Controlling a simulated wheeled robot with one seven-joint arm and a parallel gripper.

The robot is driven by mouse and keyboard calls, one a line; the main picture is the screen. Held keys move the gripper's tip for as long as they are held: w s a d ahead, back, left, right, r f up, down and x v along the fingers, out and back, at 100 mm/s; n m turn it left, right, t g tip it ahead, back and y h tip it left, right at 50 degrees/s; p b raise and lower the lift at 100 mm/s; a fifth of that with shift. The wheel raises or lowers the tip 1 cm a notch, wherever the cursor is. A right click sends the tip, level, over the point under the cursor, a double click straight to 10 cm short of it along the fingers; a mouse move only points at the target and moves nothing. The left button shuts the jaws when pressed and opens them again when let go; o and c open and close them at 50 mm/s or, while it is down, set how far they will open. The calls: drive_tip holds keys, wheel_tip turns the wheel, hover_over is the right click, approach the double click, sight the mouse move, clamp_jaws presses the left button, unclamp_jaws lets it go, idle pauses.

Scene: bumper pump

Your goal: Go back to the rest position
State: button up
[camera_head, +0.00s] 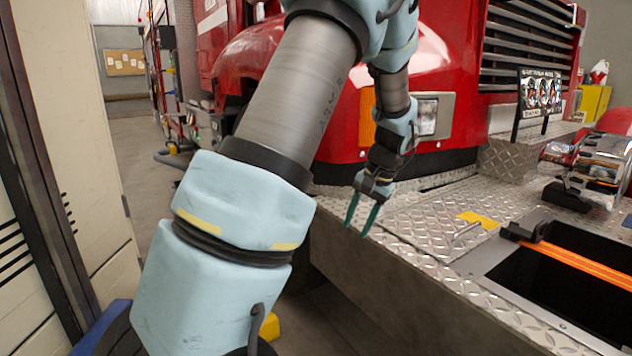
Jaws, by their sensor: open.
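My gripper (361,212) hangs at the end of my light-blue and grey arm, near the middle of the head view. Its two green fingers point down and stand apart, with nothing between them. It appears in front of the left part of the diamond-plate bumper (425,238) of the red truck (290,65). Whether the fingertips touch the bumper edge cannot be told, but they look free. My large arm links hide part of the truck front and the floor.
The bumper has an open dark compartment (570,300) with an orange strap (573,265) at the right. A chrome device (600,160) and a gauge panel (540,92) stand behind it. A beige cabinet (75,130) is close on the left. Floor (140,160) shows between cabinet and truck.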

drive_tip(key=s+a+f+n+h+b, duration=0.3)
drive_tip(key=s+a+n, duration=0.2)
drive_tip(key=s+a, duration=1.1)
wheel_tip(320, 180, up, 14)
drive_tip(key=p, duration=1.3)
drive_tip(key=shift+w+a+f+p, duration=0.2)
drive_tip(key=shift+a+f+p, duration=0.1)
drive_tip(key=shift+a, duration=0.15)
